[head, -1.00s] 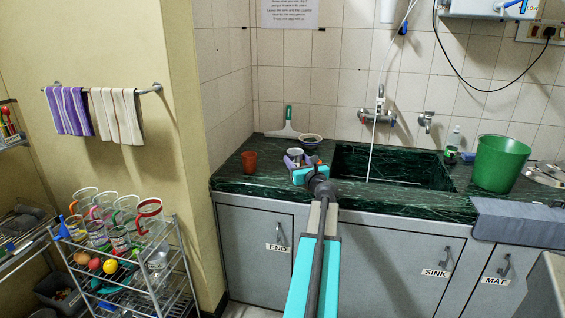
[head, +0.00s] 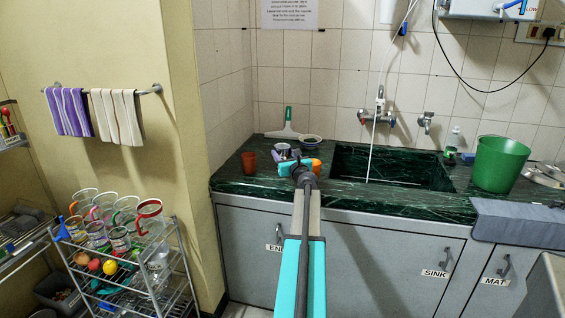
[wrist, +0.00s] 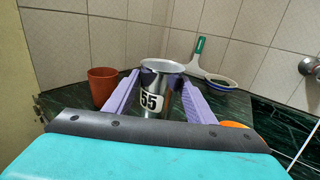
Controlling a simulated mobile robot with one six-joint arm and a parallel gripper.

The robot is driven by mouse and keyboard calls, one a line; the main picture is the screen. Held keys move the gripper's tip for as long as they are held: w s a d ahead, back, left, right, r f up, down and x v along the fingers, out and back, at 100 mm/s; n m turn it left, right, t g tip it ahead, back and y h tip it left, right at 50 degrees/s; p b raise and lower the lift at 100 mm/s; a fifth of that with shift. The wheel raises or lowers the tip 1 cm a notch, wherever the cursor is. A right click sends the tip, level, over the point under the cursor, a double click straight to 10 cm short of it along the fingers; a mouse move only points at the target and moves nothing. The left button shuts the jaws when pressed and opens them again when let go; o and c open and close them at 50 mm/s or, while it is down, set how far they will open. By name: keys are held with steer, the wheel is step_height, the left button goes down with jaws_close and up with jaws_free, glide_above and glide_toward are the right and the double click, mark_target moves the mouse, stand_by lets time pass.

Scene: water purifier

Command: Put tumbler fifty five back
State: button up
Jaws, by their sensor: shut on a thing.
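The tumbler (wrist: 153,98) is a silver metal cup with a white label reading 55, upright in the wrist view. My gripper (wrist: 160,82) is shut on it, with dark pads on both sides and lilac fingers reaching forward. In the head view my gripper (head: 291,157) is over the left end of the green marble counter. The tumbler is small there and partly behind my gripper. I cannot tell whether its base touches the counter.
A brown-red cup (head: 249,162) stands to the left and an orange thing (head: 316,164) close at right. A bowl (head: 310,140) and a green-handled squeegee (head: 287,125) are behind. The sink (head: 390,167) is right. A rack (head: 128,265) of mugs stands lower left.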

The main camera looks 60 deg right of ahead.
steer(key=shift+w+d, duration=0.35)
steer(key=shift+w, duration=0.2)
steer(key=shift+f+b, duration=0.3)
steer(key=shift+f, duration=1.5)
steer(key=shift+f, duration=0.25)
steer(key=o, duration=1.2)
steer(key=shift+r, duration=0.1)
steer(key=shift+r, duration=0.2)
steer(key=shift+v, duration=6)
